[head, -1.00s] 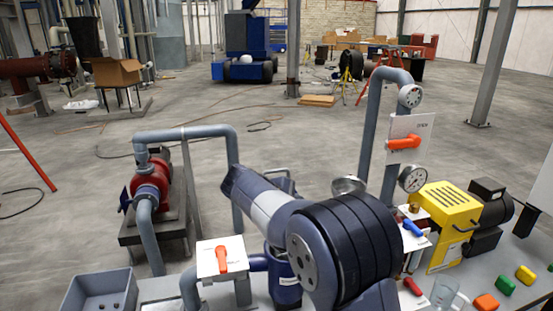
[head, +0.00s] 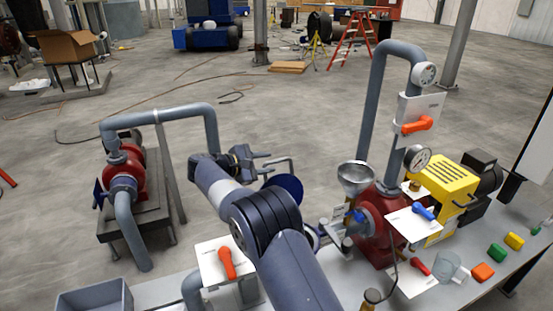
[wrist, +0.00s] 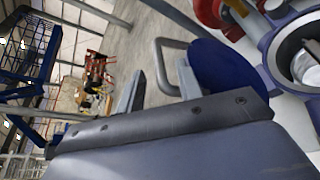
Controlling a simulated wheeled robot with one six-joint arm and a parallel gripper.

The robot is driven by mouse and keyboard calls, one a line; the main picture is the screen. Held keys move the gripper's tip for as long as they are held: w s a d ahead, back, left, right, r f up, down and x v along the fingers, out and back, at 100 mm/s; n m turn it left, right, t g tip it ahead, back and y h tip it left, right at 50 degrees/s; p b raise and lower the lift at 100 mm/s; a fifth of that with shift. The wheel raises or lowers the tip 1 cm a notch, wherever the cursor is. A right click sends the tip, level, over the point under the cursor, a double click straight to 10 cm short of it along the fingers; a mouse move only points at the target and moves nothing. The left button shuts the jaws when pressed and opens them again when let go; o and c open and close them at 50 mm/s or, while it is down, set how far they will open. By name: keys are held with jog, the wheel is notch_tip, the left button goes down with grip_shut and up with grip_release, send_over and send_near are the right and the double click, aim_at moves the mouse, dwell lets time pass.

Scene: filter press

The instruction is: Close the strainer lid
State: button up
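The strainer lid is a dark blue disc (head: 288,187), standing raised and tilted open behind my arm in the head view. It also shows in the wrist view (wrist: 226,70), with a grey bar handle (wrist: 163,62) on its left. The open strainer body (wrist: 270,50) is at the right of the wrist view, its round mouth uncovered with a metallic inside. My gripper (head: 264,163) is open beside the lid. In the wrist view its fingers (wrist: 158,76) are apart, with the handle near their tips. Whether they touch it I cannot tell. My arm hides most of the strainer in the head view.
A red pump (head: 382,228) with a metal funnel (head: 356,176) stands right of the lid. A white plate with an orange lever (head: 227,262) is left of my arm. A grey pipe (head: 205,107) arches behind on the left. Open floor lies beyond.

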aim_at(272, 162)
jog(key=p+x, duration=0.1)
jog(key=x, duration=0.3)
jog(key=shift+w+d, duration=0.25)
jog(key=shift+d, duration=0.1)
jog(key=shift+f, duration=0.1)
grip_shut()
